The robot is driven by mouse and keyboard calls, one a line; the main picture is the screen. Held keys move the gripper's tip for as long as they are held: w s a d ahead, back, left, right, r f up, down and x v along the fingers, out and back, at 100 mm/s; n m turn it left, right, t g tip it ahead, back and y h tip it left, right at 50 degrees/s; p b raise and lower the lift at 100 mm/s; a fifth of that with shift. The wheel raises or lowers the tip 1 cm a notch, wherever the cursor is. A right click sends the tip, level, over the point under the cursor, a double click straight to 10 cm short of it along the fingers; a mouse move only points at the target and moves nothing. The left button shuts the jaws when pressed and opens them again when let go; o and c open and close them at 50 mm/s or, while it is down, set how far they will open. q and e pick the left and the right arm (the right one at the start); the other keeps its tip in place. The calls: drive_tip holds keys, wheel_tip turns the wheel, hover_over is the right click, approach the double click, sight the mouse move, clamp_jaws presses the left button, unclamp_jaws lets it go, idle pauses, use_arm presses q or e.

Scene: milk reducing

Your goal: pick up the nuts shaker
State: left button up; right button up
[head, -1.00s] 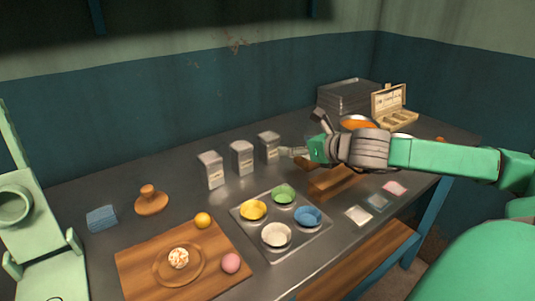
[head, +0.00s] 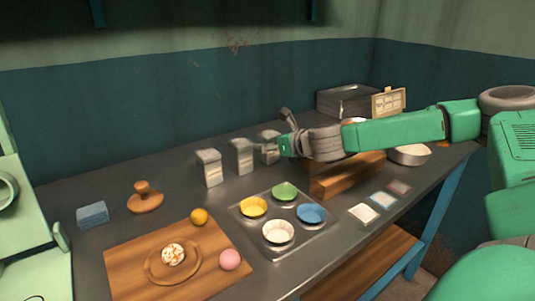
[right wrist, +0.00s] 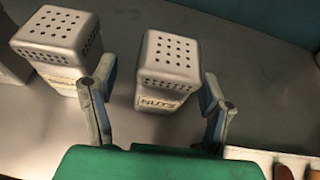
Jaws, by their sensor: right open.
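The nuts shaker (right wrist: 168,75) is a grey metal box with a holed top and a "NUTS" label, upright on the counter. In the head view it is the rightmost of three shakers (head: 268,145), partly covered by my right gripper (head: 279,138). In the right wrist view my right gripper (right wrist: 160,98) is open, with one finger on each side of the nuts shaker's near part. Gaps show between the fingers and the shaker. My left gripper is not in view.
Another shaker (right wrist: 58,40) stands close left of the nuts shaker, near the left finger. A tray (head: 322,238) of coloured bowls lies in front. A wooden block (head: 335,180) and a metal bowl (head: 410,155) are to the right. A cutting board (head: 130,270) lies front left.

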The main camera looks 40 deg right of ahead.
drive_tip(key=shift+w+f, duration=0.15)
drive_tip(key=shift+w, duration=0.1)
drive_tip(key=shift+d, duration=0.3)
drive_tip(key=shift+d+f, duration=0.1)
drive_tip(key=shift+d, duration=0.1)
drive_tip(key=c, duration=1.4)
drive_tip(key=shift+a, duration=0.2)
drive_tip(key=shift+a+r, duration=0.1)
drive_tip(key=shift+r, duration=0.1)
